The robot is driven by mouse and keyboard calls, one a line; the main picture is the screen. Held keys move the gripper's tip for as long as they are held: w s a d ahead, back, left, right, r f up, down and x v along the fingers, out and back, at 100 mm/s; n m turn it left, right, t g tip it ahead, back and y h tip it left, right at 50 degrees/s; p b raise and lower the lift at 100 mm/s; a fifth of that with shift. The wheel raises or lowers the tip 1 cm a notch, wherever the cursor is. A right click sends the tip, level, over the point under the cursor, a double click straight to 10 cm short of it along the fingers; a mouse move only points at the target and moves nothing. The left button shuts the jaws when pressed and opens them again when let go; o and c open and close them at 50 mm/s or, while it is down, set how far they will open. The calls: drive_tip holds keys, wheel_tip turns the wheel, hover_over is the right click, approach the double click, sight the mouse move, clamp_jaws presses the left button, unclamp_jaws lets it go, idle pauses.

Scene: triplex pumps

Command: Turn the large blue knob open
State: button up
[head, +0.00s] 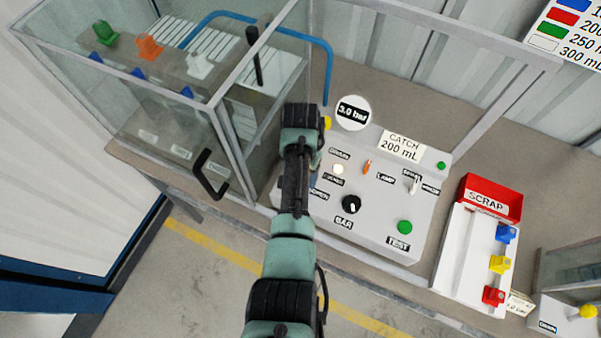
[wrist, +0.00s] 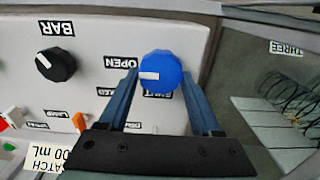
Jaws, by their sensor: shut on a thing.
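The large blue knob (wrist: 162,72) is in the wrist view on the white panel, with a white pointer mark on its left side. The mark points left in that view, just below the level of the upside-down OPEN label (wrist: 122,62). A SHUT label (wrist: 158,94), partly hidden, is under the knob. My gripper (wrist: 159,80) has one finger on each side of the knob and is shut on it. In the head view my arm covers most of the knob.
The panel (head: 400,225) also holds a black BAR knob (head: 351,204), a green TEST button (head: 404,227), small switches and a round gauge (head: 352,113). A glass case (head: 165,130) with a black handle (head: 208,178) stands left. A red SCRAP bin (head: 490,197) is right.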

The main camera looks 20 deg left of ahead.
drive_tip(key=o, duration=1.4)
drive_tip(key=shift+r, duration=0.1)
wheel_tip(320, 180, up, 13)
drive_tip(key=shift+f+b, duration=0.1)
drive_tip(key=shift+b, duration=0.7)
